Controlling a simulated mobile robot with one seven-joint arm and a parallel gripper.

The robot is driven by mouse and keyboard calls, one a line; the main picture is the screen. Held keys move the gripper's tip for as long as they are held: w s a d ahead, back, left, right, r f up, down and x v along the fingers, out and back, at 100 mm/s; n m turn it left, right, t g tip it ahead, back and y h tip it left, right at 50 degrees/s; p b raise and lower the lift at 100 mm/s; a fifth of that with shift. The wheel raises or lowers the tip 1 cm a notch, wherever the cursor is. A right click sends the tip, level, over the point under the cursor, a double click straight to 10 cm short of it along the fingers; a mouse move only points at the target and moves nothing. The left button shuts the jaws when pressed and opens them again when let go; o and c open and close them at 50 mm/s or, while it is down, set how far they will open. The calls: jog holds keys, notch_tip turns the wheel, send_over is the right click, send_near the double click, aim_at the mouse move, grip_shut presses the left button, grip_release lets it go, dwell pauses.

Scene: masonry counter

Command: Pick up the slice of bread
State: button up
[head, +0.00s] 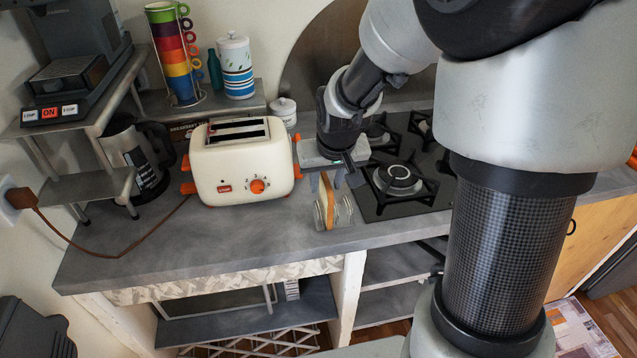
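The slice of bread (328,202) is tan with a brown crust and stands on edge, seen nearly edge-on. It sits in a small clear or metal rack (345,214) near the counter's front edge. My gripper (329,181) points down from above, right at the top of the slice. Its fingers are apart, one on the left and one on the right of the slice's upper edge. I see no clear contact between the fingers and the bread. The gripper's body hides part of the area behind the slice.
A cream toaster (240,165) with orange knobs stands just left of the rack. A black gas hob (405,188) lies just right. The front-left counter (160,245) is mostly clear.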

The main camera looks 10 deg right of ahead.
jog(key=x, duration=0.4)
jog(key=shift+d+f, duration=0.2)
jog(key=shift+f, duration=0.1)
jog(key=shift+c, duration=0.2)
grip_shut()
jog(key=shift+r, duration=0.15)
